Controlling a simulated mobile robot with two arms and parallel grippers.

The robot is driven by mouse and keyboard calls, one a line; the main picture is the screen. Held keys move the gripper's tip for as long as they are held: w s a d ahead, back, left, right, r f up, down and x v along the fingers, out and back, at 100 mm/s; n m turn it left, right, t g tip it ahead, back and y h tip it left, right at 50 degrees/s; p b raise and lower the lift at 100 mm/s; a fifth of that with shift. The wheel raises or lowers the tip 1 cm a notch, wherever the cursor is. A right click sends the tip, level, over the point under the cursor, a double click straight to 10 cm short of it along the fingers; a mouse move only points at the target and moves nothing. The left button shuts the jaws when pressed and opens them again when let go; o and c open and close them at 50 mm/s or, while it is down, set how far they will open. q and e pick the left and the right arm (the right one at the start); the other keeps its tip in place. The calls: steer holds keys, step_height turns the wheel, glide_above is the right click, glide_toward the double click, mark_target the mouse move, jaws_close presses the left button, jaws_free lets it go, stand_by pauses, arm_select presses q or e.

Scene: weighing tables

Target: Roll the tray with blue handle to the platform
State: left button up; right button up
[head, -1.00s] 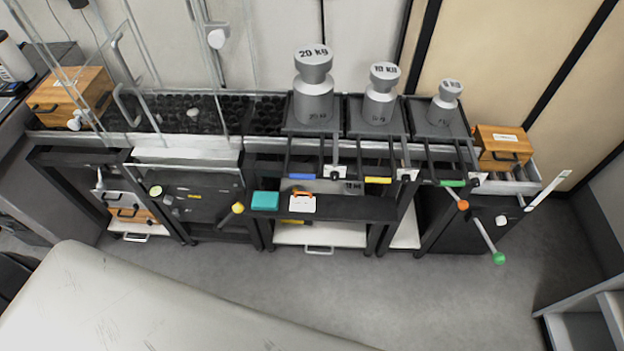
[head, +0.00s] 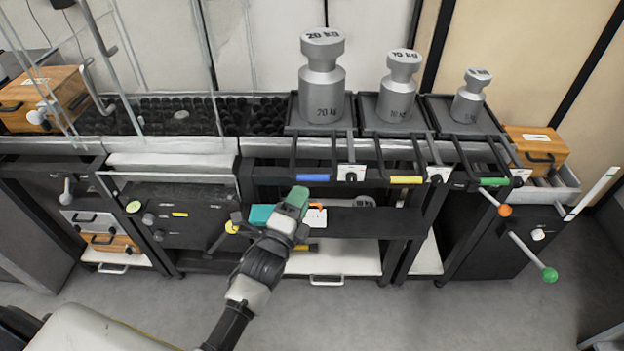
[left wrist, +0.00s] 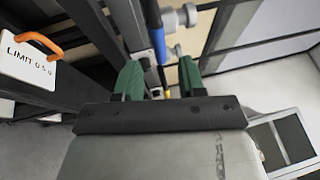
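The tray with the blue handle (head: 313,177) is a dark tray (head: 294,124) at the left of three, bearing a grey 20 kg weight (head: 322,80). Its handle also shows in the left wrist view (left wrist: 154,36), beyond the fingers and apart from them. My left gripper (head: 297,197) is just below and left of the handle in the head view. In the left wrist view its green fingers (left wrist: 160,76) are spread, with nothing held. A bed of black rollers (head: 160,112) lies left of the tray, behind a metal frame; I cannot tell the platform's exact edges. My right gripper is out of view.
Trays with a yellow handle (head: 406,180) and a green handle (head: 494,182) stand to the right, bearing smaller weights. A white tag with an orange grip (left wrist: 40,62) is at the left in the left wrist view. A green-knobbed lever (head: 549,274) juts out at right.

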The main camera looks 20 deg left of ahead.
mark_target(312, 178)
arm_select(q)
steer(key=shift+x, duration=3.5)
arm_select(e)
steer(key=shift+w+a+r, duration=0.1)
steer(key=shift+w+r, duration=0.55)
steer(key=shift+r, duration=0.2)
arm_select(q)
steer(key=shift+f, duration=0.1)
jaws_close()
